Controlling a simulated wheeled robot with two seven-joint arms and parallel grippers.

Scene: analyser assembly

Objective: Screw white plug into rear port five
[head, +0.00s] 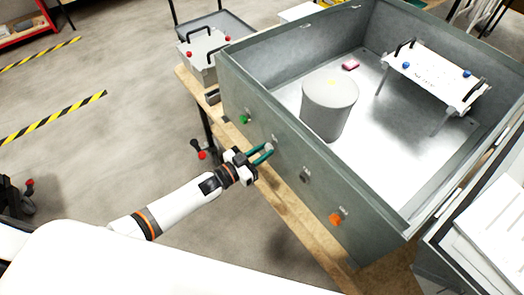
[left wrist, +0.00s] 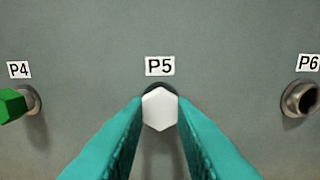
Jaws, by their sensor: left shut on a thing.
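My left gripper (head: 261,154) reaches the outer wall of the grey metal case (head: 290,160). In the left wrist view its teal fingers (left wrist: 160,118) are shut on the white hexagonal plug (left wrist: 160,108). The plug is in front of the port under the P5 label (left wrist: 160,66) and covers most of it; a dark rim shows above the plug. How deep the plug sits cannot be told. In the head view the plug shows only as a small pale spot (head: 268,147) between the fingertips. My right gripper is not in view.
A green plug (left wrist: 12,106) sits at P4, left of the plug. The P6 port (left wrist: 300,98) is open and empty to the right. An orange plug (head: 335,219) is farther along the wall. The case holds a grey cylinder (head: 328,108) and a white raised plate (head: 432,77).

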